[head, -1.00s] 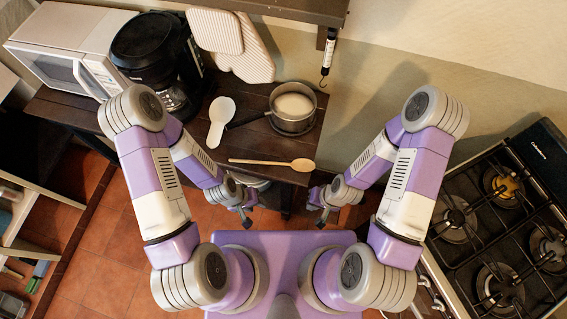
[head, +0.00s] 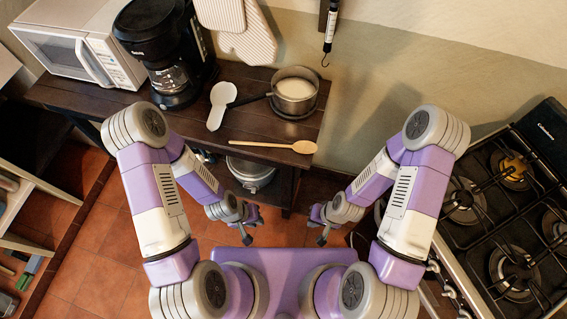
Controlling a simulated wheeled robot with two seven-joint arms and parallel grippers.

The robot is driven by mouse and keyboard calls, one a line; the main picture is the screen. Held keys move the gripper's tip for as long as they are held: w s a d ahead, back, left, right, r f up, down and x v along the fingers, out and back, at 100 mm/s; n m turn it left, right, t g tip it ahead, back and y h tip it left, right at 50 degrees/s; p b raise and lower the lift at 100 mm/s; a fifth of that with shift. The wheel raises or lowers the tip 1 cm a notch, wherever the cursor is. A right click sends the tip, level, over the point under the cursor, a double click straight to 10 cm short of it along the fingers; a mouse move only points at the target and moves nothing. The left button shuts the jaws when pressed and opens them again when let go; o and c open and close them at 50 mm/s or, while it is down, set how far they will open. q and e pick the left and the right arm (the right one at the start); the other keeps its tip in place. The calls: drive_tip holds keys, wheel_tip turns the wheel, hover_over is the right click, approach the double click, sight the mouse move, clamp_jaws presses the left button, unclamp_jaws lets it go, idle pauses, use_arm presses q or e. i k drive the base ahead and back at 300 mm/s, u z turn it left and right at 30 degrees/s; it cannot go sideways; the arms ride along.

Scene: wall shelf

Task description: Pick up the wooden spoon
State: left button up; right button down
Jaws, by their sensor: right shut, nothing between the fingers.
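The wooden spoon (head: 273,146) lies flat near the front edge of the dark wooden shelf (head: 262,124), its bowl to the right and its handle to the left. My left gripper (head: 246,236) hangs below and in front of the shelf edge, apart from the spoon. Its fingers are too small to tell if they are open. My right gripper (head: 321,238) is shut and empty, to the right of the left one and also in front of the shelf. Neither gripper touches the spoon.
A white spoon rest (head: 220,106) and a saucepan (head: 295,92) stand behind the spoon. A coffee maker (head: 165,50) and a microwave (head: 82,55) are further left. A gas stove (head: 500,215) is at right. A pot (head: 250,172) sits under the shelf.

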sight(305, 147)
drive_tip(key=k, duration=0.2)
drive_tip(key=u, duration=1.4)
drive_tip(key=i, duration=0.55)
drive_tip(key=z, duration=2.35)
